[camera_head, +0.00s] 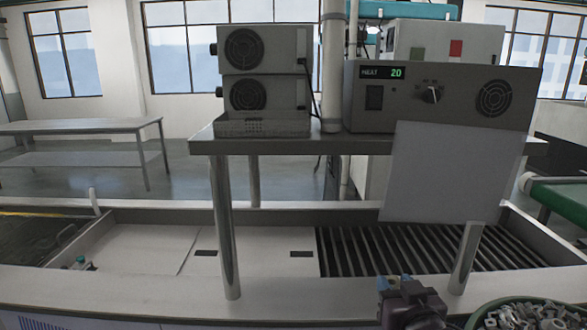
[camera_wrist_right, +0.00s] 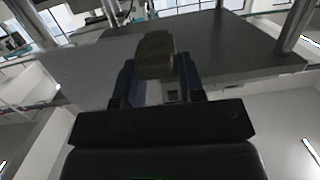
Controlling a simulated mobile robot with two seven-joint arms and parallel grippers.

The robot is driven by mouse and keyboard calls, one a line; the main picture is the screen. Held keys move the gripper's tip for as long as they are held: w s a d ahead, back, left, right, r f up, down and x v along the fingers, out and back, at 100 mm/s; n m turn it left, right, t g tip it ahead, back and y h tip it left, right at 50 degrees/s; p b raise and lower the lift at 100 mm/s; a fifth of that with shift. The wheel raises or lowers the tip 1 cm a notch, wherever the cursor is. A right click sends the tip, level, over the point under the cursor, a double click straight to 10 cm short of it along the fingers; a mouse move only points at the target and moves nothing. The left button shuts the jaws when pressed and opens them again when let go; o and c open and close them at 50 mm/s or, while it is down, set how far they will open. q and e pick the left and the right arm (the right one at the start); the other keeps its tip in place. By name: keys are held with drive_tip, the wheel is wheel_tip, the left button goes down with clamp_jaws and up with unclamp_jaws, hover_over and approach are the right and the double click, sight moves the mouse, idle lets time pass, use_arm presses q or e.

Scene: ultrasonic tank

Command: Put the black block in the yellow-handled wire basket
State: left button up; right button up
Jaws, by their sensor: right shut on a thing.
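My right gripper (camera_head: 394,283) is low in the head view, right of centre, above the near ledge. In the right wrist view its blue fingers (camera_wrist_right: 157,80) are shut on a dark block (camera_wrist_right: 156,50), which sticks out past the fingertips. The block looks dark grey-brown in this light. A yellow bar (camera_head: 40,214) lies across a dark area at the far left of the head view. I cannot tell whether it belongs to the wire basket; no basket shows clearly. My left gripper is not in view.
A long tank has pale covers (camera_head: 135,245) at left and a dark slatted section (camera_head: 400,248) at right. A grey shelf on metal posts (camera_head: 224,240) carries control boxes (camera_head: 440,95) above it. A green-rimmed bin (camera_head: 480,314) of metal parts is at bottom right.

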drive_tip(key=s+d+f, duration=0.2)
drive_tip(key=s+f, duration=0.2)
drive_tip(key=f, duration=0.6)
drive_tip(key=shift+s+m+h, duration=0.3)
drive_tip(key=shift+s+h, duration=0.1)
